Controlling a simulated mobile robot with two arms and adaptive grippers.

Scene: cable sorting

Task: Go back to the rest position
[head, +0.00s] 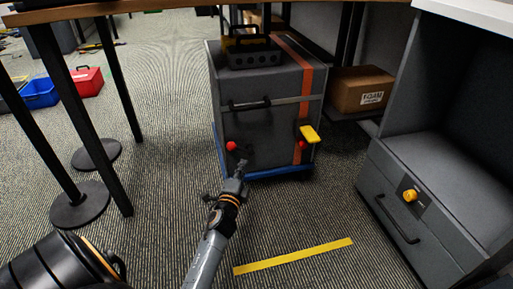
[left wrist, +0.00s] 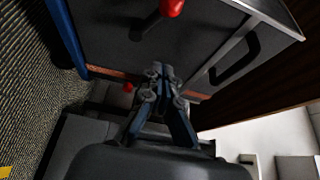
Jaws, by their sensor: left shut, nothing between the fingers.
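My left gripper (head: 240,171) is in the lower middle of the head view, reaching up toward a dark grey case (head: 266,100) with an orange stripe. Its fingers are shut and empty. In the left wrist view the shut fingertips (left wrist: 160,70) show in front of the case's grey face (left wrist: 115,42). I cannot tell whether they touch it. A red knob (head: 231,146) sits on the case front just above the gripper in the head view. It also shows at the top of the left wrist view (left wrist: 171,7). My right gripper is not in view.
The case stands on a blue base (head: 268,173) under a table. A yellow handle (head: 309,134) juts from its right front. A cardboard box (head: 361,90) is behind right, and a grey drawer cabinet (head: 425,205) stands right. Black table legs (head: 77,120) are left. Carpet with a yellow strip (head: 293,257) lies in front.

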